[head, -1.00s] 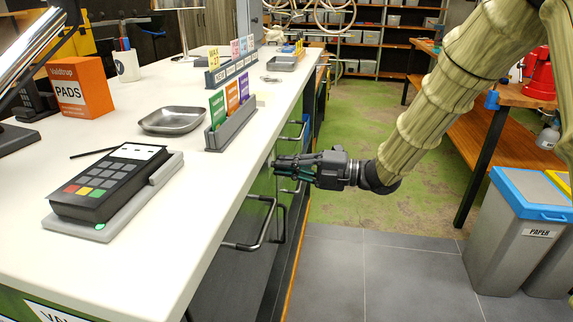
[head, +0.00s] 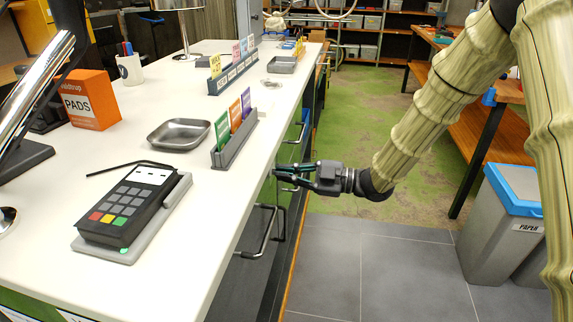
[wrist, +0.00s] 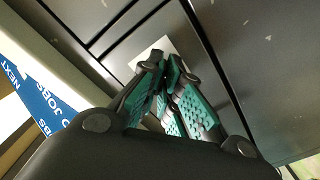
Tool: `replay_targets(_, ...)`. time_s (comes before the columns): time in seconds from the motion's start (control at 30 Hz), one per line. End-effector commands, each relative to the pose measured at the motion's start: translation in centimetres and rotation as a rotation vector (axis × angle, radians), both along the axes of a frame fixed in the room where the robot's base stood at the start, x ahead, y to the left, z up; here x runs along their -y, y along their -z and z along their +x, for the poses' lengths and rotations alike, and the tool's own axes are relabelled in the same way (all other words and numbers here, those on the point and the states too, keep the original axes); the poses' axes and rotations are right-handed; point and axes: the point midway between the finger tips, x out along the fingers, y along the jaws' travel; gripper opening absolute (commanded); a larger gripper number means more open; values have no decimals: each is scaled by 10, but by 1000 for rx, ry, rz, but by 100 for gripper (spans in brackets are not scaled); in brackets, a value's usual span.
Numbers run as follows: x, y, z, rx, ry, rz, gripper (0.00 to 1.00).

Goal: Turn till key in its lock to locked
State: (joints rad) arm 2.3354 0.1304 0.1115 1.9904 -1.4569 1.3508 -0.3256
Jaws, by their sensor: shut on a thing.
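My gripper (head: 284,171) reaches in from the right to the front of the white counter (head: 215,245), below its top edge. In the wrist view, its teal-padded fingers (wrist: 165,72) come together in front of a dark drawer front. A small pale plate (wrist: 168,46) shows behind the fingertips, on that front. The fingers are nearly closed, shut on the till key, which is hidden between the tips. The lock is also covered by the fingers, so the key's angle cannot be told.
Bar handles (head: 265,232) stick out from the counter front close below my gripper. A card terminal (head: 130,207), a metal tray (head: 180,134) and a card holder (head: 235,140) stand on the counter. A grey bin (head: 500,230) stands at the right. The floor between is clear.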

Motion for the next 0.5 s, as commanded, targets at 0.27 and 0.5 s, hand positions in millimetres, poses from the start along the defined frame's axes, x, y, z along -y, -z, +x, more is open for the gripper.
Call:
replay_targets(0.27, 0, -4, 0, -255, 0, 50, 0)
replay_targets(0.5, 0, -2, 0, -445, 0, 86, 0)
